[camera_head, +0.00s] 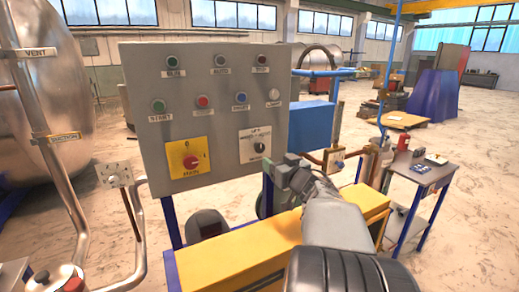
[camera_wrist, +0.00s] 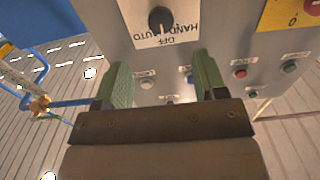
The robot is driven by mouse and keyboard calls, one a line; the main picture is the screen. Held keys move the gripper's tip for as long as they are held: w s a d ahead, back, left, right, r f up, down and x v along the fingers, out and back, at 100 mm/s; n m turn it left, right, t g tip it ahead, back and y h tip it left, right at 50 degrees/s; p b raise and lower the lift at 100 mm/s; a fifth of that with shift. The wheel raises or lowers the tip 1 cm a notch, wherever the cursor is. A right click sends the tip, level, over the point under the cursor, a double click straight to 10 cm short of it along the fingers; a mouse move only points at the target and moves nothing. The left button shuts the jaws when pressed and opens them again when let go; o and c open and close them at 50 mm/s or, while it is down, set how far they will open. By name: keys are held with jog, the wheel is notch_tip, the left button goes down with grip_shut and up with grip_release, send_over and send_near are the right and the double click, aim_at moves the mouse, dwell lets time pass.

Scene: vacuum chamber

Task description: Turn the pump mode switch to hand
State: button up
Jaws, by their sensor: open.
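The pump mode switch (camera_head: 259,147) is a small black knob on a white label plate, at the lower right of the grey control panel (camera_head: 219,115). In the wrist view the knob (camera_wrist: 160,18) shows upside down at the top edge, with OFF, HAND and AUTO printed by it. I cannot tell surely which mark it points to. My gripper (camera_head: 271,176) is just below and in front of the plate in the head view. In the wrist view my gripper (camera_wrist: 162,78) has its two green fingers apart with nothing between them; the knob lies beyond them, apart from both.
A red rotary switch on a yellow plate (camera_head: 188,158) sits left of the pump switch. Several push buttons and lamps fill the panel above. A yellow beam (camera_head: 240,258) runs below the panel. A small table (camera_head: 425,172) stands to the right, and pipes and a tank (camera_head: 50,110) to the left.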

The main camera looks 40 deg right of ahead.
aim_at(261, 149)
jog(key=w, duration=0.3)
jog(key=w+d, duration=0.1)
jog(key=w, duration=0.3)
jog(key=w+p, duration=0.1)
jog(key=w, duration=0.3)
jog(key=shift+w+d, duration=0.2)
jog(key=shift+w, duration=0.05)
jog(key=shift+c, duration=0.4)
jog(key=c, duration=0.8)
jog(key=shift+c, duration=0.2)
jog(key=shift+n, duration=0.3)
jog(key=n+b, duration=0.2)
jog(key=n, duration=0.2)
jog(key=shift+f, duration=0.1)
jog(key=shift+d+n+b, duration=0.1)
jog(key=shift+n+b, duration=1)
jog(key=shift+n, duration=1)
